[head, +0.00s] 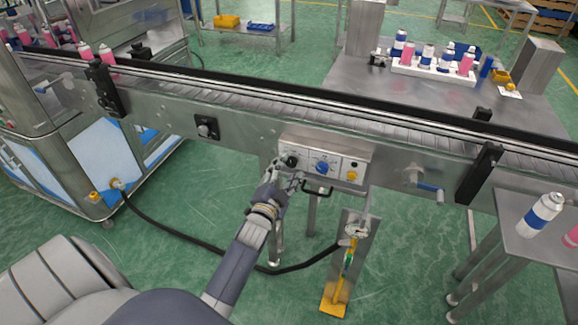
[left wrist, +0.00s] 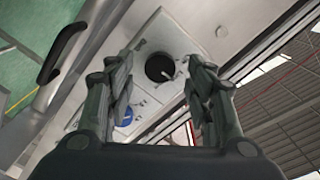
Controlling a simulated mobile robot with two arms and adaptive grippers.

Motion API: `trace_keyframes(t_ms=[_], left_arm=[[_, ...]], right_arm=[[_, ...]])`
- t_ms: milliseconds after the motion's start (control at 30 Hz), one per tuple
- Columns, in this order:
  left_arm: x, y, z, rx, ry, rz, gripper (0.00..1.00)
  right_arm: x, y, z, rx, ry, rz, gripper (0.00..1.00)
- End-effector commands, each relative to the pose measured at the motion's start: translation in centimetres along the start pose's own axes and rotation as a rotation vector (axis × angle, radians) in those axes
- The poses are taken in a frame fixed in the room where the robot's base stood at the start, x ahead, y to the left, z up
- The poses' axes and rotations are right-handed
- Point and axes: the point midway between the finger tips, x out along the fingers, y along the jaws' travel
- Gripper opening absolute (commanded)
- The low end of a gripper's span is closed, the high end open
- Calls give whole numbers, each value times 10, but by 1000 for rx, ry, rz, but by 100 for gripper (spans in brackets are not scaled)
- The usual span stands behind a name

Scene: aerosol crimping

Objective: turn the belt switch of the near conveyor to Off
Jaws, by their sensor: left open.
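A grey control box (head: 325,150) is mounted on the front side of the near conveyor (head: 250,107). It carries a black rotary switch (head: 291,160) at its left end, a blue knob (head: 322,168) in the middle and a yellow knob (head: 351,175) at the right. My left gripper (head: 283,174) is open right at the black switch. In the left wrist view the black switch (left wrist: 160,68) lies between the two spread fingers, with a light pointer mark on its face; contact cannot be told. The labels are too small to read. My right gripper is not in view.
A black handle (head: 317,190) sticks out below the box. A blue-handled crank (head: 430,187) is farther right.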

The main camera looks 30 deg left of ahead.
Motion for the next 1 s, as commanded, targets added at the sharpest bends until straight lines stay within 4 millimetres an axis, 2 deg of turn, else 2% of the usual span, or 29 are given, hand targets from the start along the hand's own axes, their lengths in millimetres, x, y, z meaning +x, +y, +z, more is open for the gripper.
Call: trace_keyframes(t_ms=[200,533,567,733,1000], left_arm=[[18,0,0,-1,0,0,49],[20,0,0,-1,0,1,49],[20,0,0,-1,0,1,45],[20,0,0,-1,0,1,6],[20,0,0,-10,0,1,5]], right_arm=[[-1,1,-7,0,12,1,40],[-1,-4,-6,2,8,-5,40],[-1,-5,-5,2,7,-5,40],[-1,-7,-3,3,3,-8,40],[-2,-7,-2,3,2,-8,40]])
